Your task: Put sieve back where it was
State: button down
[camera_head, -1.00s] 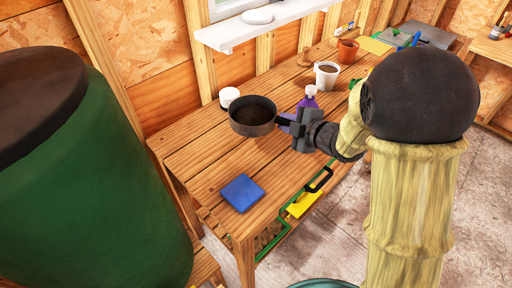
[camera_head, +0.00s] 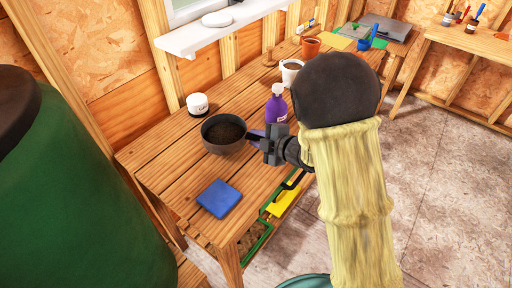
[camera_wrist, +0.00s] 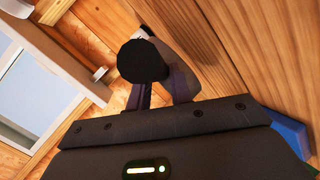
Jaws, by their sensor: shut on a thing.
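The sieve (camera_head: 223,148) is a dark round pan with a dark brown fill, above or on the wooden bench; I cannot tell whether it touches. Its short dark handle points right, into my gripper (camera_head: 268,143). My gripper is shut on this handle. In the wrist view, a black round end, probably the handle's (camera_wrist: 143,62), shows by the fingers of my gripper (camera_wrist: 162,88); the pan is hidden there.
A white jar (camera_head: 197,105) stands behind the sieve, a purple bottle (camera_head: 277,106) close behind my gripper. A blue square (camera_head: 219,198) lies in front on the bench (camera_head: 180,175). White (camera_head: 290,72) and terracotta (camera_head: 311,47) pots stand farther back. Bare boards lie left of the sieve.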

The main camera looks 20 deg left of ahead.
jog(key=shift+f, duration=2)
jog(key=shift+f, duration=0.1)
jog(key=c, duration=1.3)
grip_release()
jog(key=shift+o, duration=0.2)
jog(key=v, duration=1.2)
jog(key=shift+b, duration=0.45)
